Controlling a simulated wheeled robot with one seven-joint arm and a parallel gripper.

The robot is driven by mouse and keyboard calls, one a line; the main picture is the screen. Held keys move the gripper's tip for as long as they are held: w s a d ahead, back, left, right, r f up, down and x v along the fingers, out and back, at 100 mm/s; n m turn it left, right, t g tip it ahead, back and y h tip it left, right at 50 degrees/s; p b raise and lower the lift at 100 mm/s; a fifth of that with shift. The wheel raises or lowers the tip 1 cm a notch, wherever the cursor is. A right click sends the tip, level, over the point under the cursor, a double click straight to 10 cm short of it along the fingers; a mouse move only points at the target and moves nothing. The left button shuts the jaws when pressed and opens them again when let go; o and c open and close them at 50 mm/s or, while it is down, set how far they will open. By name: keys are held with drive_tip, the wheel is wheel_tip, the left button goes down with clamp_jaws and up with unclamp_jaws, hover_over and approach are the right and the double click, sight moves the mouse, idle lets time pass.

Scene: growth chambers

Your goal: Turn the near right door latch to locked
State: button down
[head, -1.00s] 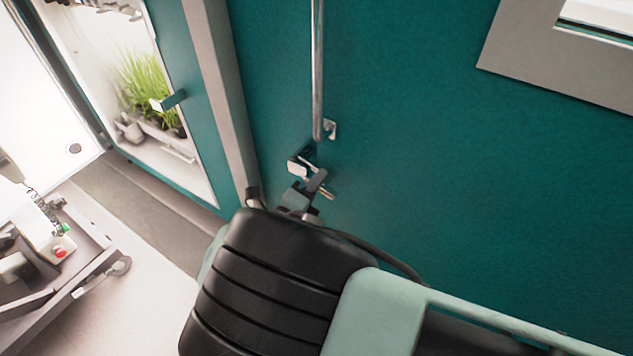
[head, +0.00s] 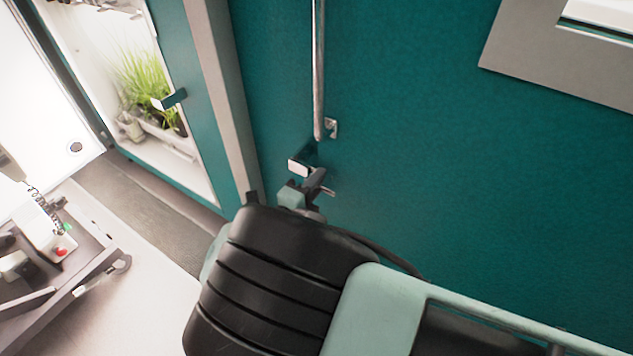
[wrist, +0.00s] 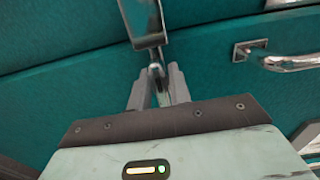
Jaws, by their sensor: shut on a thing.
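The near right door latch (wrist: 143,22) is a shiny metal piece on the teal door. It shows in the wrist view at the top centre, with a thin stem running down from it. My gripper (wrist: 158,88) is shut on this stem, one grey finger on each side. In the head view the latch (head: 299,168) is a small pale block below the long vertical door handle. My gripper (head: 317,181) is just below and right of it there, largely behind my black wrist. The latch's exact angle is hard to tell.
The door handle (head: 318,75) runs down the teal door (head: 430,150) just above the latch; its end bracket also shows in the wrist view (wrist: 243,51). A lit chamber with green plants (head: 145,85) stands open at left. A grey cart (head: 60,255) is at lower left.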

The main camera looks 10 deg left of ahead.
drive_tip(key=c, duration=1.3)
unclamp_jaws()
drive_tip(key=b+v, duration=0.3)
drive_tip(key=v, duration=1.4)
drive_tip(key=shift+s+f, duration=0.1)
drive_tip(key=shift+s, duration=0.1)
drive_tip(key=shift+a, duration=0.1)
